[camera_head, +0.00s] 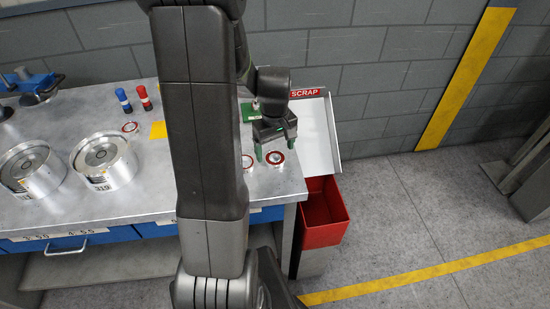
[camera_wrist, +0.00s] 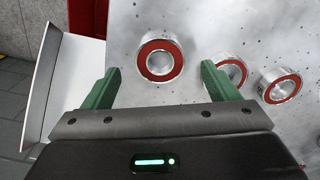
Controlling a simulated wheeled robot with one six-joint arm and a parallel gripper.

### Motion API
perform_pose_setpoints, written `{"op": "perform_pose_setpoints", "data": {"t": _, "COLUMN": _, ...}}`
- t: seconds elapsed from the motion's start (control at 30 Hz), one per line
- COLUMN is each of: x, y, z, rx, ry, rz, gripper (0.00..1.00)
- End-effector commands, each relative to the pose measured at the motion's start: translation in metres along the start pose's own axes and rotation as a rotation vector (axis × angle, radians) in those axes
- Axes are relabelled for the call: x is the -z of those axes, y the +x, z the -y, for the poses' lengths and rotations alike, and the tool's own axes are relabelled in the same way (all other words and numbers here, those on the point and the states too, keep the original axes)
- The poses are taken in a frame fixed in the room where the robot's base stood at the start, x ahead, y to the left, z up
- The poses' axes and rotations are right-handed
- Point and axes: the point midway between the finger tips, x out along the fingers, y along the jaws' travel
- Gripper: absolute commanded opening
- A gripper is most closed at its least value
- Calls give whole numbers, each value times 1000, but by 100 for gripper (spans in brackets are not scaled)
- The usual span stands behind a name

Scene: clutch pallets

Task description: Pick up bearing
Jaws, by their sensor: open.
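Small bearings with red seals and metal rims lie on the grey metal bench (camera_head: 130,205). In the wrist view one bearing (camera_wrist: 160,60) lies ahead of the gap between the green fingertips. A second bearing (camera_wrist: 231,73) is partly hidden behind the right finger, and a third bearing (camera_wrist: 280,85) lies further right. In the head view one bearing (camera_head: 275,158) sits just below my gripper (camera_head: 268,155) and another bearing (camera_head: 247,161) is to its left. My gripper (camera_wrist: 158,85) is open and empty above the bench, its fingers pointing down.
A red scrap bin (camera_head: 324,212) stands at the bench's right end, below a white chute (camera_head: 318,135) with a SCRAP sign (camera_head: 304,93). Two metal clutch drums (camera_head: 103,160) (camera_head: 30,169) stand on the left. Red and blue bottles (camera_head: 144,97) (camera_head: 123,100) stand behind.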

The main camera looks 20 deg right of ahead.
Motion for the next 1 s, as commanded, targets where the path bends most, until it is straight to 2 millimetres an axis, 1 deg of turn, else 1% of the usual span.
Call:
{"op": "perform_pose_setpoints", "data": {"t": 0.1, "x": 0, "y": 15, "z": 1, "rx": 2, "ry": 0, "rz": 3, "gripper": 81}}
{"op": "perform_pose_setpoints", "data": {"t": 0.2, "x": 0, "y": 24, "z": 0, "rx": 1, "ry": 0, "rz": 2, "gripper": 81}}
{"op": "perform_pose_setpoints", "data": {"t": 0.3, "x": 0, "y": 29, "z": 0, "rx": 0, "ry": 0, "rz": 0, "gripper": 81}}
{"op": "perform_pose_setpoints", "data": {"t": 0.53, "x": 0, "y": 29, "z": 0, "rx": 0, "ry": 0, "rz": 0, "gripper": 81}}
{"op": "perform_pose_setpoints", "data": {"t": 0.67, "x": 0, "y": 29, "z": 0, "rx": 0, "ry": 0, "rz": -1, "gripper": 56}}
{"op": "perform_pose_setpoints", "data": {"t": 0.7, "x": 0, "y": 29, "z": 0, "rx": 0, "ry": 0, "rz": -1, "gripper": 48}}
{"op": "perform_pose_setpoints", "data": {"t": 0.77, "x": 0, "y": 29, "z": 0, "rx": 0, "ry": 0, "rz": -1, "gripper": 36}}
{"op": "perform_pose_setpoints", "data": {"t": 0.8, "x": 0, "y": 29, "z": 0, "rx": 0, "ry": 0, "rz": -1, "gripper": 28}}
{"op": "perform_pose_setpoints", "data": {"t": 0.83, "x": 0, "y": 29, "z": 0, "rx": -1, "ry": 0, "rz": -1, "gripper": 25}}
{"op": "perform_pose_setpoints", "data": {"t": 1.0, "x": 0, "y": 29, "z": 0, "rx": -1, "ry": 0, "rz": -1, "gripper": 25}}
